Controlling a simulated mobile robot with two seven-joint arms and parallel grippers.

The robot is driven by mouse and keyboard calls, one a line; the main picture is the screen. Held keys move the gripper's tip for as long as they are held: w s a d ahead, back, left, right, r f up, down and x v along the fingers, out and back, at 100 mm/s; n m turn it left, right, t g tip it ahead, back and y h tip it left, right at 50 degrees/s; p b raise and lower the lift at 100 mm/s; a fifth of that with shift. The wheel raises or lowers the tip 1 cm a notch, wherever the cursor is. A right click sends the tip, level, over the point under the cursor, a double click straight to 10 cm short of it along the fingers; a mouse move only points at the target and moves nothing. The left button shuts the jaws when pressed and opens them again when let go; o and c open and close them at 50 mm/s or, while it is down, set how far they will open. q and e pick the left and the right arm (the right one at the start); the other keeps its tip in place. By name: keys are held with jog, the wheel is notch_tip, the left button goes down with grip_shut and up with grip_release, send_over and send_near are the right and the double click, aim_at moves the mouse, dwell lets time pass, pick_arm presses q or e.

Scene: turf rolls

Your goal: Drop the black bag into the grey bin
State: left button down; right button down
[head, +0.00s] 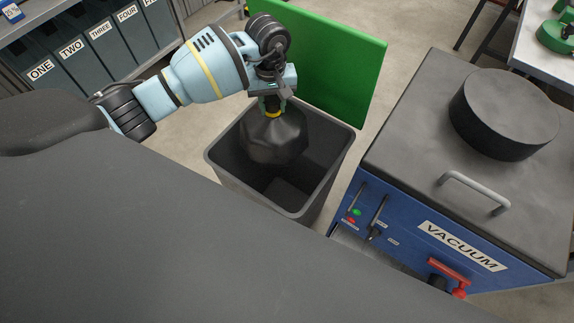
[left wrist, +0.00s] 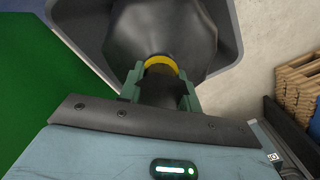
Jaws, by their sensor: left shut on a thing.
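The black bag (head: 273,138) hangs from my left gripper (head: 273,103), inside or just over the open mouth of the grey bin (head: 236,184). My left gripper is shut on the bag's neck, just above a yellow tie. In the left wrist view the bag (left wrist: 162,28) fills the top middle, and my left gripper (left wrist: 160,88) holds its neck. The grey bin's rim (left wrist: 232,35) shows around the bag there. How deep the bag hangs is hard to tell. My right gripper does not show.
A green panel (head: 335,55) stands open behind the bin. A blue vacuum machine (head: 400,225) with a grey top is close on the right. Labelled dark folders (head: 100,40) stand on a shelf at the upper left. Bare floor (head: 425,35) shows at the back.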

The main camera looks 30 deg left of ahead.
pick_arm(q)
jog(key=c, duration=0.9)
grip_release()
jog(key=shift+r, duration=0.15)
jog(key=shift+f, duration=0.2)
notch_tip(320, 180, up, 8)
jog(key=shift+r, duration=0.1)
